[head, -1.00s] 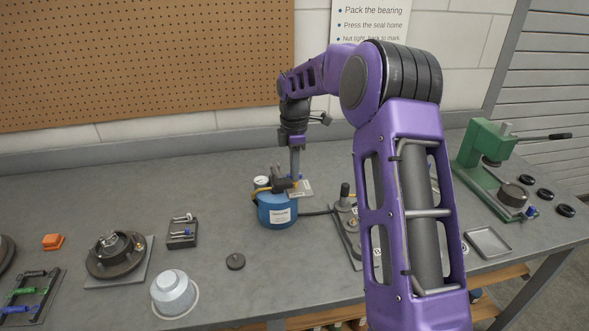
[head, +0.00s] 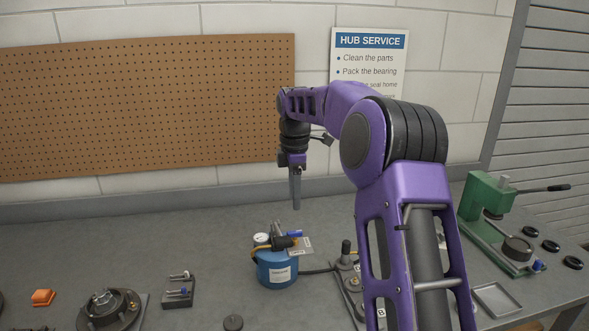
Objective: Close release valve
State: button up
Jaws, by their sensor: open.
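A small blue tank (head: 277,269) with a white label stands on the workbench in the middle of the head view. A round white gauge (head: 261,239) and black fittings (head: 283,242) sit on its top. A small blue handle (head: 294,233) shows at the top right of the fittings, beside a grey tag (head: 300,246). I cannot tell which fitting is the release valve or how it is set. My gripper (head: 296,206) points down, open and empty, above and apart from the tank. Its fingers overlap side-on.
A dark hose runs right from the tank to a plate with a black-knobbed post (head: 346,250), partly behind my arm. A green press (head: 488,215) stands at right. A hub (head: 108,308) and a small tool rack (head: 179,291) are at left. Bench between rack and tank is clear.

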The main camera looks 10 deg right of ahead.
notch_tip(320, 180, up, 8)
jog(key=shift+f, duration=0.2)
dwell(0.3)
